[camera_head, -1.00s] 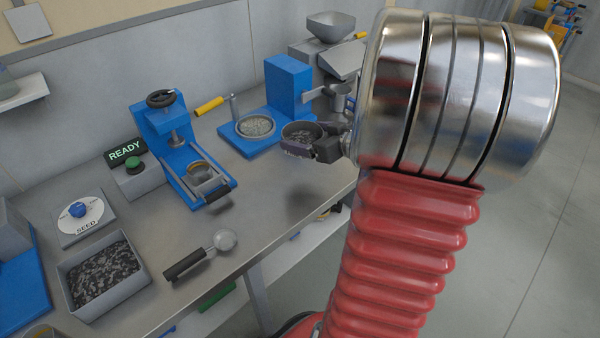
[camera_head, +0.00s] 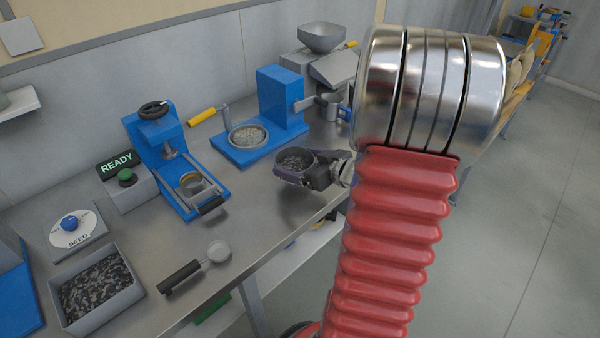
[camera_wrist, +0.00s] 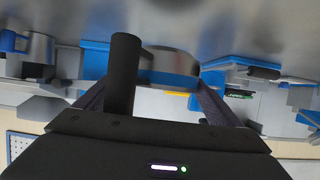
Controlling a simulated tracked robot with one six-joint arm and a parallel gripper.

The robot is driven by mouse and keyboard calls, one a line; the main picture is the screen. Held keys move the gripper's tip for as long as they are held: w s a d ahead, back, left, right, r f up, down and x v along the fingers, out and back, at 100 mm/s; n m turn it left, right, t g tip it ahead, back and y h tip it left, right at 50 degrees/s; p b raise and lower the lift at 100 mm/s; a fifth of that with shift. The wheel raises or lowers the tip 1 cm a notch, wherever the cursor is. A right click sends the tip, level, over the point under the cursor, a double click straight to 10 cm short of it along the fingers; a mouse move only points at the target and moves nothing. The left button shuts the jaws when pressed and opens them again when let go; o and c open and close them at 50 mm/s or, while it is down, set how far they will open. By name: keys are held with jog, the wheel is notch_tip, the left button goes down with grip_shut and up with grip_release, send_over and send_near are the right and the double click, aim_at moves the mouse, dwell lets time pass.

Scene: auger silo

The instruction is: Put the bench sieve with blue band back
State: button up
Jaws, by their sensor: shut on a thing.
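The bench sieve with blue band (camera_head: 278,161) is a round metal cup with dark grains in it. My gripper (camera_head: 313,178) is shut on it and holds it, roughly level, low over the right part of the bench, in front of the blue stand. In the wrist view, the sieve's blue band (camera_wrist: 168,78) and a dark handle show between the fingers of my gripper (camera_wrist: 155,98). A small gap to the bench seems to remain; contact cannot be told. In the head view the blue band is hidden.
A blue stand (camera_head: 282,97) with a pale-filled round dish (camera_head: 249,135) is behind the sieve. A blue press (camera_head: 150,140), a READY box (camera_head: 125,185), a scoop (camera_head: 195,268) and a grain tray (camera_head: 135,290) are to the left.

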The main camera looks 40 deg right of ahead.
jog(key=shift+f, duration=2.05)
jog(key=shift+f, duration=0.1)
jog(key=o, duration=1.3)
jog(key=shift+c, duration=0.2)
jog(key=v, duration=1.2)
jog(key=shift+w+r, duration=0.15)
jog(key=shift+r, duration=0.05)
